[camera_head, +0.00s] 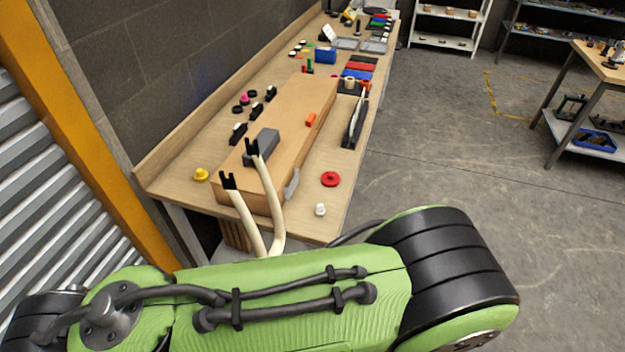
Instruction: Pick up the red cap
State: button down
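The red cap (330,179) is a flat round piece with a small raised centre. It lies on the wooden bench (310,222) near its right edge, to the right of a long tan block, with nothing touching it.
A white cap (320,209) lies near the red cap. A yellow cap (201,174) is at the bench's left. A black upright piece (353,126) stands beyond the red cap.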

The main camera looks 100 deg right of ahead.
aim_at(330, 178)
jog(key=z, duration=3.8)
jog(key=u, duration=0.5)
jog(key=l+u, duration=0.1)
jog(key=u, duration=1.3)
jog(key=k+u, duration=0.1)
jog(key=u, duration=1.35)
jog(key=z, duration=3.1)
jog(key=l, duration=0.1)
